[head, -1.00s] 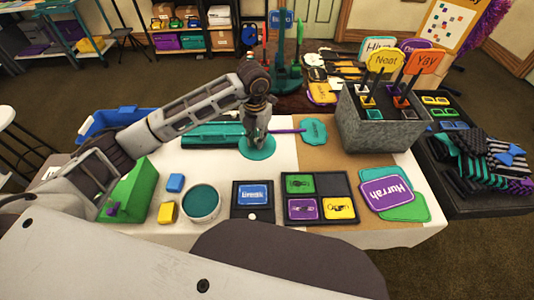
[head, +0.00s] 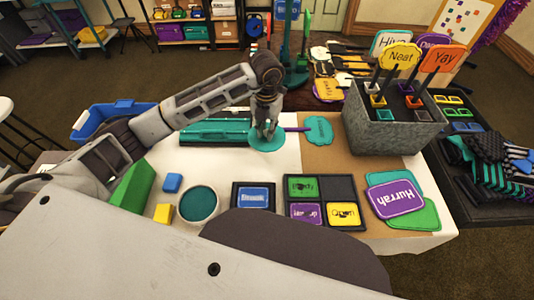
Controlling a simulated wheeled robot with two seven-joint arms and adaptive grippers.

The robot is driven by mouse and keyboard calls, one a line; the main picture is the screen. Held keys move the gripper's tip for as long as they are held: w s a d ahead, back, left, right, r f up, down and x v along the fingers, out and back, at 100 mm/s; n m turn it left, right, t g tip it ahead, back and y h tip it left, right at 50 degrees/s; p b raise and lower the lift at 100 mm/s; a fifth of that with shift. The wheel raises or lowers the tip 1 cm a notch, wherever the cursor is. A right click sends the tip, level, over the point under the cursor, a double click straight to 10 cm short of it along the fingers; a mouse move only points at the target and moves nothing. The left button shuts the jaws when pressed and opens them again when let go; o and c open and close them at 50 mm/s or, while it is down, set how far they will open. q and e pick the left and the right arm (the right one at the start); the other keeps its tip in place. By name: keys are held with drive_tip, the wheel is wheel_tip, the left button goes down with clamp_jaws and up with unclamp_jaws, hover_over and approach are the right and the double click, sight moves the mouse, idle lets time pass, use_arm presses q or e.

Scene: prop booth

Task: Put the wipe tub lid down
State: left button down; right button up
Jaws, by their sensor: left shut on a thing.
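The wipe tub lid (head: 265,143) is a flat teal disc near the middle of the white tabletop. My left gripper (head: 267,132) is over the lid, pointing down, shut on it. I cannot tell whether the lid touches the table. The round white tub (head: 198,205) with a teal inside stands nearer me, to the left of the lid. My right gripper is not in view.
A long teal case (head: 213,133) lies left of the lid, and a teal sign (head: 318,130) lies to its right. A blue-labelled box (head: 253,198) and a divided tray (head: 341,188) are in front. A grey sign holder (head: 393,127) stands at right.

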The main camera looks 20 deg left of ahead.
use_arm(q)
drive_tip(key=shift+f, duration=3.1)
drive_tip(key=shift+f, duration=1.9)
drive_tip(key=shift+f, duration=0.1)
drive_tip(key=c, duration=1.3)
unclamp_jaws()
wheel_tip(320, 180, up, 12)
drive_tip(key=shift+r, duration=0.15)
